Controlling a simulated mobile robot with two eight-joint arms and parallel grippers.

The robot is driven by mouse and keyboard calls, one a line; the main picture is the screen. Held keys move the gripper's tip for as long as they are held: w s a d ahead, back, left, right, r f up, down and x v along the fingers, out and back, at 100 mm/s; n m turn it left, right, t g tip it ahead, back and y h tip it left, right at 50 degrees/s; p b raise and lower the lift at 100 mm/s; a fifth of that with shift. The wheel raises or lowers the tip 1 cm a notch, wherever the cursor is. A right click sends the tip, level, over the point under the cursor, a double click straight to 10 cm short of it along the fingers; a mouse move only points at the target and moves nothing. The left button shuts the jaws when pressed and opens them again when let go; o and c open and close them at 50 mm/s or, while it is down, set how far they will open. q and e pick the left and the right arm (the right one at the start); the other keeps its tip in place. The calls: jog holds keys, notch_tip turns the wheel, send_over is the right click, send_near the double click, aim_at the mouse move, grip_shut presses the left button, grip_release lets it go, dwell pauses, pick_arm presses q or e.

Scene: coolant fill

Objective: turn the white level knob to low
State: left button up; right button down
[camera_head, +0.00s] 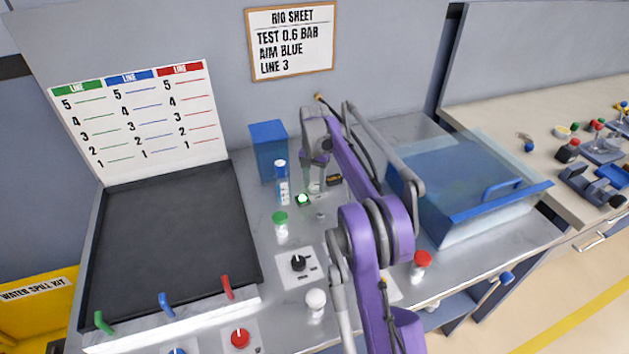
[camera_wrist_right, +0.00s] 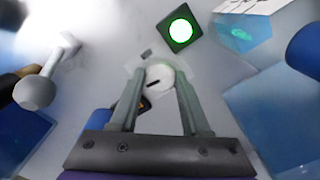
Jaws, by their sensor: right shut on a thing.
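The white level knob (camera_wrist_right: 160,77) is a small round white dial with a black pointer mark, seen between the fingertips in the right wrist view. The mark points toward the lower left there. My right gripper (camera_wrist_right: 157,80) is shut on this knob, one finger on each side. In the head view my right gripper (camera_head: 315,184) is low over the bench, behind the green-lit button, and the knob is mostly hidden by it. Any scale lettering around the knob is not readable. My left gripper is not in view.
A green-lit button (camera_head: 303,199) sits close by the knob. A clear blue-edged bin (camera_head: 470,185) is to the right. A black knob (camera_head: 298,262) and a green-capped bottle (camera_head: 280,225) are nearer.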

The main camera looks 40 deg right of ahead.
aim_at(315, 185)
jog(key=n, duration=0.3)
jog(key=shift+n, duration=0.4)
jog(key=shift+n+p, duration=0.4)
jog(key=shift+n, duration=1.4)
jog(key=shift+c, duration=1.9)
grip_release()
notch_tip(315, 185, up, 11)
jog(key=p, duration=0.1)
jog(key=shift+f, duration=0.1)
